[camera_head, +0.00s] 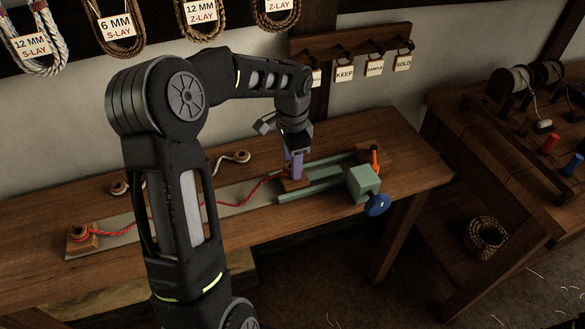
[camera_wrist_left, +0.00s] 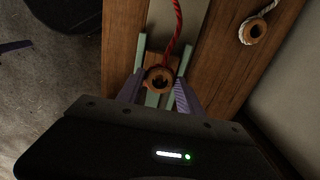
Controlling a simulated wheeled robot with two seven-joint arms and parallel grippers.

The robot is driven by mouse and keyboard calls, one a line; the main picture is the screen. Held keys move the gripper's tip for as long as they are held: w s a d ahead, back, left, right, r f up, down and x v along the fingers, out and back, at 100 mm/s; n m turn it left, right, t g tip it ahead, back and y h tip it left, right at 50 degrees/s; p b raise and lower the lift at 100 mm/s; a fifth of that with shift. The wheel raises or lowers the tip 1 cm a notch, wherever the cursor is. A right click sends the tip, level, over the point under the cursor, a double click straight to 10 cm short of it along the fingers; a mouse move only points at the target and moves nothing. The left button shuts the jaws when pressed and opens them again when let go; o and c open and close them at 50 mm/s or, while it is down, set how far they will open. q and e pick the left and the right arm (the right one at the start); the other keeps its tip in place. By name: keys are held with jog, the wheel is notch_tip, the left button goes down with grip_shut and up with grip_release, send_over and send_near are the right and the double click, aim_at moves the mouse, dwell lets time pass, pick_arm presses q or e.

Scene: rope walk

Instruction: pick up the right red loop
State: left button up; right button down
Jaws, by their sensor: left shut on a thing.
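The right red loop, a wooden ring (camera_wrist_left: 159,79) with red rope running into it, sits over the wooden block between the green rails in the left wrist view. My left gripper (camera_head: 293,172) reaches down on it in the head view; its purple fingers (camera_wrist_left: 158,92) lie on both sides of the ring and are shut on it. The fingers mostly hide the ring in the head view. The red rope (camera_head: 231,205) runs left, partly behind my arm, to the left red loop (camera_head: 79,233) on its wooden block. My right gripper is not in view.
White rope loops (camera_head: 241,157) lie at the bench's back. Right of the gripper are green rails (camera_head: 305,193), a teal block (camera_head: 363,182), a blue knob (camera_head: 378,205) and an orange handle (camera_head: 374,161). Labelled hooks (camera_head: 345,73) hang behind. The bench's right end is bare.

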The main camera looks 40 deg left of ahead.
pick_arm(q)
notch_tip(320, 180, up, 15)
jog(key=shift+p, duration=0.45)
dwell(0.4)
jog(key=shift+r, duration=0.1)
dwell(0.3)
